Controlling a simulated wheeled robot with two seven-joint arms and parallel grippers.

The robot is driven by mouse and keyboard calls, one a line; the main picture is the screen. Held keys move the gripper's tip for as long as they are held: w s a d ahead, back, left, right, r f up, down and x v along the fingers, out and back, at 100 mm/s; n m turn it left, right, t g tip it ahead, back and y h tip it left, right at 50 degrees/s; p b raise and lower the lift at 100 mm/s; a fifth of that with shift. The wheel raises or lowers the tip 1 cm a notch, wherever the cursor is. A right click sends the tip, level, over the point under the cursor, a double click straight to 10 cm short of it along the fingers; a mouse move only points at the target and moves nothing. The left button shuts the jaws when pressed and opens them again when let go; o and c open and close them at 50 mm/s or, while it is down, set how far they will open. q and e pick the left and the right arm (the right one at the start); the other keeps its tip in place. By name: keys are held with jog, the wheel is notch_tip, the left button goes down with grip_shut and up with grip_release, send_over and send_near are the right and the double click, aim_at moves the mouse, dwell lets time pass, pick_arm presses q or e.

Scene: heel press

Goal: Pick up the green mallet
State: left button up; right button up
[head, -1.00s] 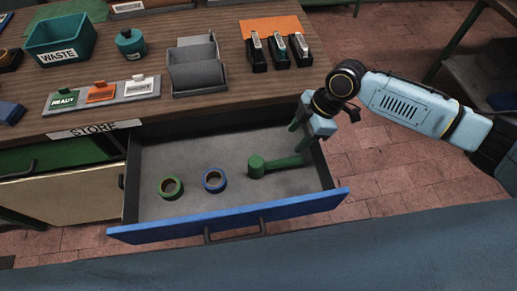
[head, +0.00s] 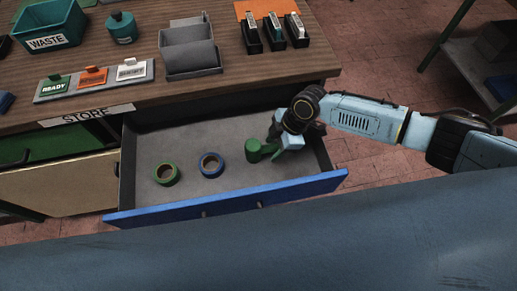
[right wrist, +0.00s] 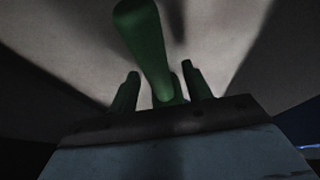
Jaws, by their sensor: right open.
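The green mallet (head: 254,151) lies in the open drawer, right of the two tape rolls. Its head shows in the head view, while much of its handle is hidden by my right gripper. My right gripper (head: 277,150) is down in the drawer over the handle. In the right wrist view, the mallet's green handle (right wrist: 148,45) runs between the two green fingers (right wrist: 158,90). The fingers are open, with a gap on either side of the handle. My left gripper is not in view.
A green tape roll (head: 166,174) and a blue tape roll (head: 211,165) lie in the drawer (head: 225,198), which has a blue front. The wooden bench top (head: 215,88) above it carries a WASTE bin (head: 48,35), a grey holder (head: 190,55) and labelled blocks.

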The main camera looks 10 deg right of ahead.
jog(key=shift+f, duration=0.15)
grip_shut()
